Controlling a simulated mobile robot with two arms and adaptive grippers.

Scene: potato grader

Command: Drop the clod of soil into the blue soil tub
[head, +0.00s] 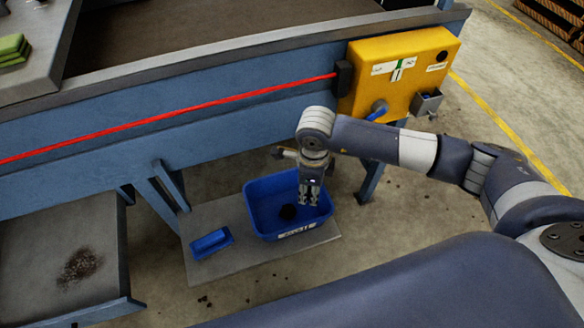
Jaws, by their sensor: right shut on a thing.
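The blue soil tub (264,188) stands on a low grey shelf below the blue machine frame. My right gripper (309,199) points down over the right part of the tub, its fingertips within the tub's outline. It is shut on the clod of soil, which is hard to make out between the fingers. A dark round patch (288,212) shows against the tub floor, just left of and below the fingertips. I cannot tell whether it is soil or shadow. My left gripper is not in view.
A blue scoop-like block (211,242) lies on the shelf (235,267) left of the tub. A yellow control box (402,75) hangs on the machine, above and right of my gripper. A grey tray (40,260) with spilled soil is at lower left. A red cord (170,117) runs along the frame.

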